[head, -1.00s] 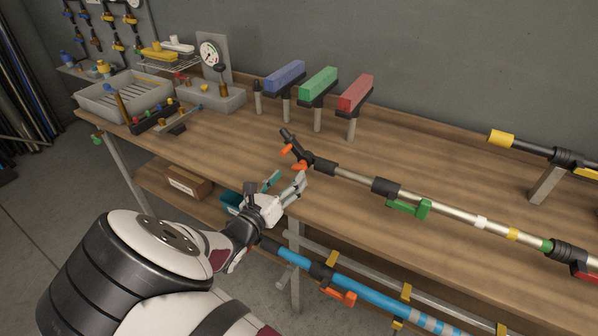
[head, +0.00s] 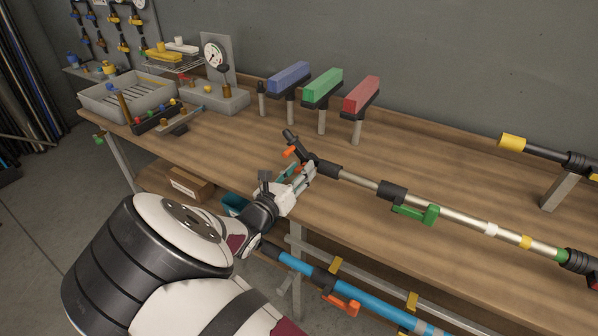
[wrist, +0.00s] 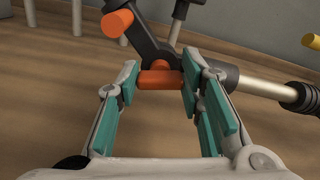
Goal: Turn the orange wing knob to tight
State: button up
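The orange wing knob shows in the wrist view as a short orange bar (wrist: 160,80), lying crosswise between my fingertips. It is on a black branched fitting (wrist: 152,42) at the end of a metal pipe. My gripper (wrist: 160,85) has its teal-padded fingers apart, one on each side of the bar; I cannot tell whether they touch it. In the head view my gripper (head: 302,172) is at the fitting (head: 308,157) and hides the knob there. Another orange piece (head: 289,152) on the fitting stays visible; it is the round orange end (wrist: 118,22) in the wrist view.
The metal pipe (head: 358,182) runs right along the wooden bench (head: 230,150), with a green lever (head: 418,214) on it. Blue, green and red blocks (head: 322,87) stand on posts behind. A blue pipe (head: 300,262) is below the bench edge.

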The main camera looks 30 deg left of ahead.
jog(key=shift+m, duration=0.3)
jog(key=m+b, duration=0.1)
jog(key=m, duration=0.3)
jog(key=shift+d+m, duration=0.15)
jog(key=shift+m, duration=0.15)
jog(key=m+b, duration=0.1)
jog(key=m, duration=0.1)
jog(key=m+b, duration=0.2)
jog(key=m, duration=0.1)
jog(key=shift+d+f, duration=0.1)
jog(key=shift+f, duration=0.1)
jog(key=m+b, duration=0.5)
jog(key=shift+f+m+b, duration=0.15)
jog(key=shift+m+b, duration=0.15)
jog(key=shift+m, duration=0.1)
jog(key=m+b, duration=0.3)
jog(key=b, duration=0.1)
jog(key=shift+d+f, duration=0.1)
jog(key=shift+m+b, duration=0.8)
jog(key=shift+b, duration=0.3)
